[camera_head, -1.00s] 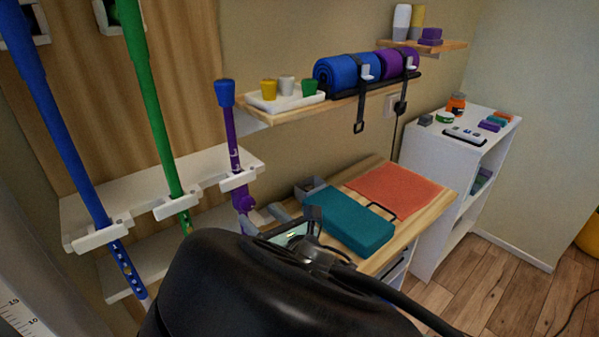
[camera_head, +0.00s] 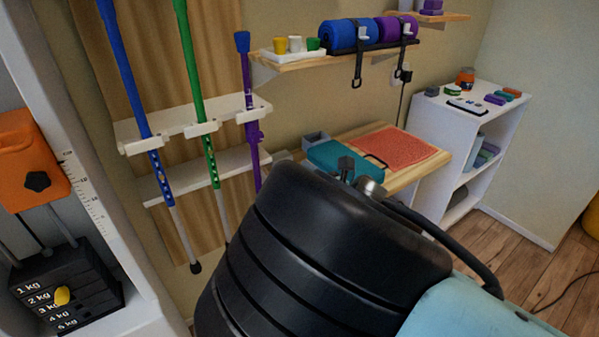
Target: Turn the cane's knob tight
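Three canes hang upright in a white wall rack (camera_head: 180,134): a blue one (camera_head: 122,70) at the left, a green one (camera_head: 190,65) in the middle and a purple one (camera_head: 247,80) at the right. A small purple knob (camera_head: 261,136) shows on the side of the purple cane, just below the upper rack clip. The blue cane's lower shaft is grey with a dark rubber tip. My black arm covers the lower end of the purple cane. My gripper's fingers do not show, so their distance from the knob cannot be told.
A wooden wall shelf (camera_head: 284,61) with cups and rolled mats is above a wooden table (camera_head: 408,176) bearing a teal block (camera_head: 345,158) and red mat. A white cabinet (camera_head: 430,139) stands at right. A weight stack (camera_head: 65,290) is at left.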

